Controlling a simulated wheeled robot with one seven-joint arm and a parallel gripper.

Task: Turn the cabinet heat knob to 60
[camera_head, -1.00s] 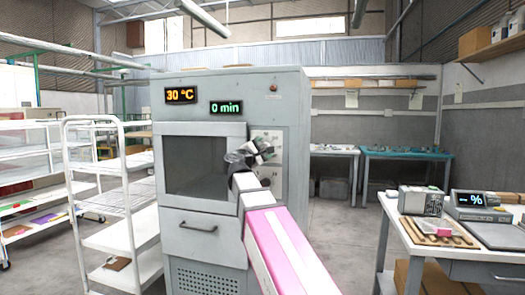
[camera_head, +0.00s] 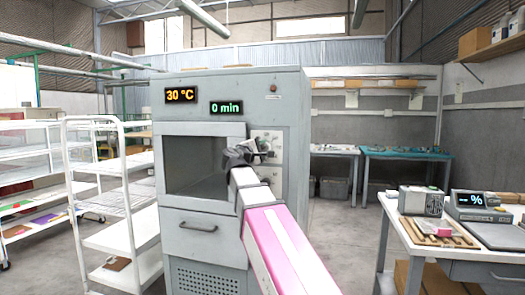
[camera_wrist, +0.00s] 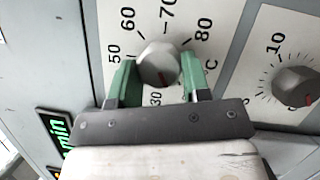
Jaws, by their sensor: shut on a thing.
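The grey heat knob (camera_wrist: 158,63) sits on a white dial plate marked 50, 60, 70 and 80, with 30 at its lower side. Its red mark points down toward the 30. My gripper (camera_wrist: 158,80) has its green fingers on both sides of this knob, shut on it. In the head view my gripper (camera_head: 245,155) is at the control panel and hides the knob. The grey cabinet (camera_head: 203,222) has an orange display (camera_head: 180,95) reading 30 °C.
A second knob (camera_wrist: 296,85) with a 10 on its plate is beside the heat dial. The green display (camera_head: 227,107) reads 0 min. A white rack (camera_head: 120,240) stands left of the cabinet; a table (camera_head: 470,255) with a scale is at right. Floor between is clear.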

